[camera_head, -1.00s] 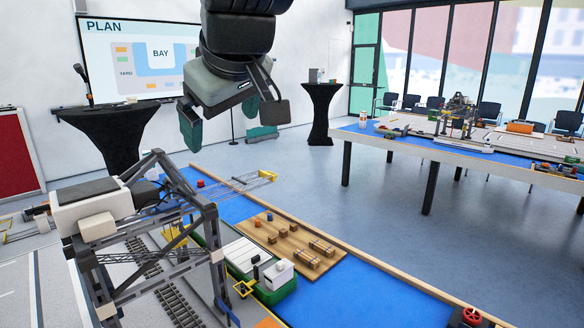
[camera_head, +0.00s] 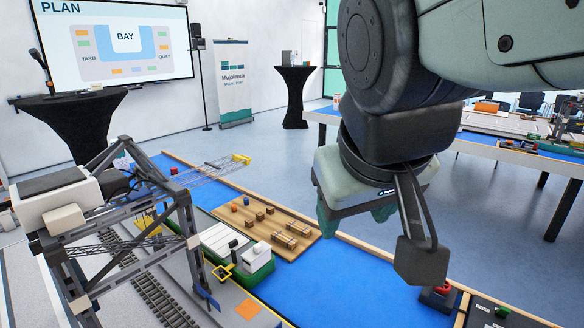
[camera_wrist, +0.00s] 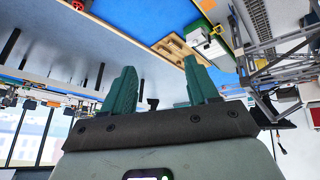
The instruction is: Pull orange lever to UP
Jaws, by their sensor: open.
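I cannot make out an orange lever for certain in either view. My gripper (camera_head: 356,214) is high over the blue strip beside the model port, its teal fingers pointing down and partly hidden by its own body. In the wrist view, the two fingers (camera_wrist: 160,75) are apart with nothing between them. A red knob-like control (camera_head: 437,298) is at the lower right, partly behind my wrist's hanging part. A dark control panel (camera_head: 492,314) with small buttons is just right of it, cut off by the picture's edge.
A grey gantry crane (camera_head: 192,240) stands at the left over model rails. A green and white vessel (camera_head: 256,262) and a wooden board with small crates (camera_head: 300,228) lie beside the blue strip (camera_head: 350,275). A long table (camera_head: 500,150) stands at the back right.

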